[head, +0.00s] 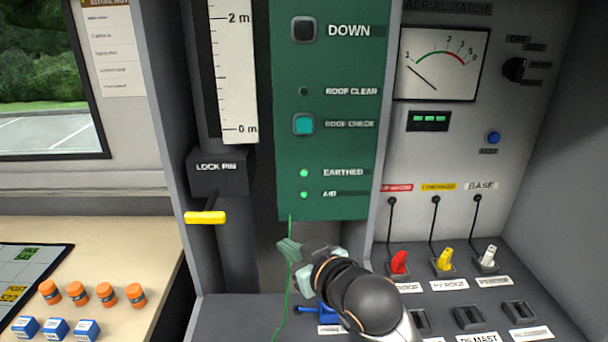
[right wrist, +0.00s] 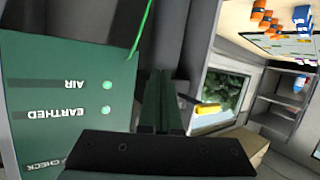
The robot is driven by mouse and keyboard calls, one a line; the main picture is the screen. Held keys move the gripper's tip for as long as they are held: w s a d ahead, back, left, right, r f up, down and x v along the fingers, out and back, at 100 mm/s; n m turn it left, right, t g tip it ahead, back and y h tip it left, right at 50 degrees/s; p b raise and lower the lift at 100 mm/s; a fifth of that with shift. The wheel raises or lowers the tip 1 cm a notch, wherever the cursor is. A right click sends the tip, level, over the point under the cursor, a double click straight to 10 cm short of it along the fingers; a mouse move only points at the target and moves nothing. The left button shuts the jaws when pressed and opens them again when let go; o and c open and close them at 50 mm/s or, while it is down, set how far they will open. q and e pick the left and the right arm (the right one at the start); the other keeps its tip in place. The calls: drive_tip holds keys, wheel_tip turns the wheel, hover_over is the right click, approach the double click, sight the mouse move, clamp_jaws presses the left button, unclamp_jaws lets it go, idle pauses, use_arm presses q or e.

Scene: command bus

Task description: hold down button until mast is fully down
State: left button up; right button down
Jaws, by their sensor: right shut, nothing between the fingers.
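The green panel (head: 340,70) carries a dark square DOWN button (head: 304,29) at its top. Below it are an unlit ROOF CLEAR lamp (head: 304,91), a teal ROOF CHECK button (head: 303,124), and lit green EARTHED (head: 304,173) and AIR (head: 304,195) lamps. A white height scale (head: 236,75) marked 0 m and 2 m stands left of the panel. The mast itself I cannot make out. My right gripper (head: 288,249) is below the panel, well under the DOWN button, shut and empty; its fingers also show in the right wrist view (right wrist: 162,100). My left gripper is out of view.
A yellow lock pin handle (head: 205,217) sticks out at left. A thin green cord (head: 289,230) hangs from the panel past my right gripper. Red (head: 399,262), yellow (head: 444,259) and white (head: 488,257) plugs stand at right, below a meter (head: 441,64).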

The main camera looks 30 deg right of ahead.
sight(297, 24)
drive_tip(key=s+d+r+t, duration=0.1)
drive_tip(key=r+t, duration=0.4)
drive_tip(key=r, duration=1.1)
drive_tip(key=s+d+r+t, duration=0.1)
drive_tip(key=r+t, duration=0.5)
drive_tip(key=r, duration=1.1)
drive_tip(key=shift+s+m, duration=0.3)
drive_tip(key=shift+s, duration=0.3)
drive_tip(key=shift+r, duration=0.1)
drive_tip(key=shift+w+d+b, duration=0.15)
drive_tip(key=shift+w+d, duration=0.65)
drive_tip(key=shift+w, duration=0.45)
drive_tip(key=shift+w+d+b, duration=0.15)
drive_tip(key=shift+w+d, duration=0.6)
drive_tip(key=shift+w, duration=0.55)
drive_tip(key=shift+w+d+b, duration=0.15)
drive_tip(key=shift+w+d, duration=0.65)
drive_tip(key=shift+w, duration=0.45)
drive_tip(key=shift+w, duration=0.1)
drive_tip(key=shift+w+d, duration=0.25)
drive_tip(key=shift+w+d+p, duration=0.2)
drive_tip(key=shift+w+p, duration=0.1)
drive_tip(key=shift+w, duration=0.05)
